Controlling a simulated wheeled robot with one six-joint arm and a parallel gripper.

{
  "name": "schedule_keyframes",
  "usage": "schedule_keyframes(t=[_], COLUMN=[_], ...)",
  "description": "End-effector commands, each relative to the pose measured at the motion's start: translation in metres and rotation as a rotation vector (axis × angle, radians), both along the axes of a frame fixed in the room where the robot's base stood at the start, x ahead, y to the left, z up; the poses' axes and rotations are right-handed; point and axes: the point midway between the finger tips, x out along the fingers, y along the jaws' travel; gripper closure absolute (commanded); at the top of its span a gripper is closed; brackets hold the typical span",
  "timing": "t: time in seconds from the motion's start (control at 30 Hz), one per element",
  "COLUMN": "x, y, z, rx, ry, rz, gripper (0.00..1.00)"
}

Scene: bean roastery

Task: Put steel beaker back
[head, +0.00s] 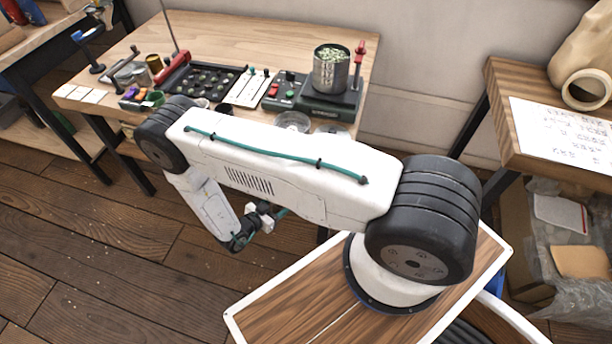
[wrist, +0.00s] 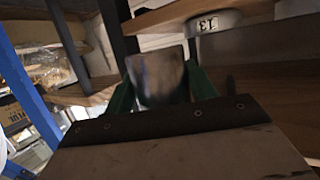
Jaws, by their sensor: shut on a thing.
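My gripper (wrist: 158,85) has green fingers and is shut on a shiny grey-brown piece that looks like the steel beaker (wrist: 156,72). Only one side of it shows in the wrist view; its contents cannot be seen. In the head view my gripper (head: 272,214) is small and partly hidden below the bench's front edge, and what it holds cannot be made out there. A separate steel-coloured cylinder (head: 331,73) full of green beans stands upright on a dark scale (head: 330,103) at the bench's right end.
The wooden bench (head: 225,30) carries a dark bean tray (head: 210,80), a white card (head: 250,88), glass dishes (head: 292,121) and small jars. A second table (head: 505,125) with paper stands right.

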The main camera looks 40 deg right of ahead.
Motion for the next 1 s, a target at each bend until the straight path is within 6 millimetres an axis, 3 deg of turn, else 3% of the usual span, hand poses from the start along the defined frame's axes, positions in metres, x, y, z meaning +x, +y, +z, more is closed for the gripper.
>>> schedule_keyframes(t=[0.6, 0.97, 1.0], x=[0.032, 0.040, 0.040], y=[-0.153, -0.184, -0.182], z=[0.000, 0.000, -0.008], rx=[0.000, -0.001, -0.001], ry=[0.001, -0.001, 0.002], rz=[-0.022, -0.016, -0.013], gripper=[0.73, 0.73, 0.73])
